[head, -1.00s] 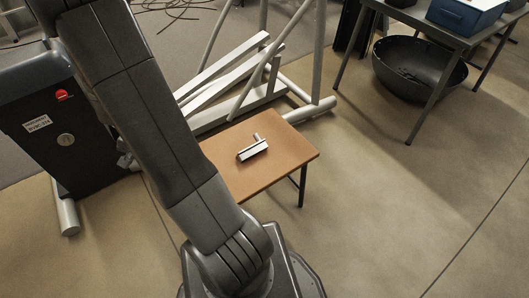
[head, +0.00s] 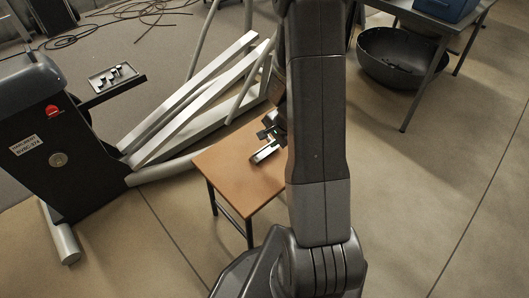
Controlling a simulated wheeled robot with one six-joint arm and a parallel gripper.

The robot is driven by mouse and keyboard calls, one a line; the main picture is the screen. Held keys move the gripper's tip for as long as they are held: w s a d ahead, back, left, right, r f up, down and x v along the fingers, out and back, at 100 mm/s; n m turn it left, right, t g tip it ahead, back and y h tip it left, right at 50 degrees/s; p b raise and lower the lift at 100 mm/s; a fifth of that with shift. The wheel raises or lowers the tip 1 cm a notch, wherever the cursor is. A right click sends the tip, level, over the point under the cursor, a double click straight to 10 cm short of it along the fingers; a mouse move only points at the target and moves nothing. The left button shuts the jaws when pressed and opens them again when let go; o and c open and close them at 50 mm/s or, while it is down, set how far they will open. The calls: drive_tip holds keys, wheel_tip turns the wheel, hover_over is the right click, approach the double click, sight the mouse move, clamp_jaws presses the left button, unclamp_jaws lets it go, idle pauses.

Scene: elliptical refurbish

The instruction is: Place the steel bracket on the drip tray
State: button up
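The steel bracket (head: 264,154) is a small pale metal piece lying on the small brown-topped table (head: 225,172). My arm crosses in front and hides the table's right part. My gripper (head: 271,139) is low over the table, right at the bracket, and covers its far end. I cannot tell whether the fingers touch it or how far apart they are. A black round basin (head: 385,72) sits on the floor under the desk at the upper right. A small dark tray (head: 97,88) with several small pieces is beside the machine at the left. I cannot tell which is the drip tray.
The dark machine housing (head: 52,150) stands at the left. Pale frame bars (head: 180,105) run behind the small table. A grey desk (head: 425,22) with a blue box (head: 447,8) is at the upper right. Cables lie on the floor at the back. The floor at the right is clear.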

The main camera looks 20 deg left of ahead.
sight(267, 146)
drive_tip(key=shift+d+b+x, duration=0.2)
drive_tip(key=shift+b+x, duration=0.25)
drive_tip(key=shift+x, duration=0.85)
drive_tip(key=shift+d+b+x, duration=0.15)
drive_tip(key=shift+b+x, duration=0.3)
drive_tip(key=shift+x, duration=0.8)
drive_tip(key=shift+f, duration=0.15)
drive_tip(key=shift+f+b, duration=0.3)
drive_tip(key=shift+b, duration=0.05)
clamp_jaws()
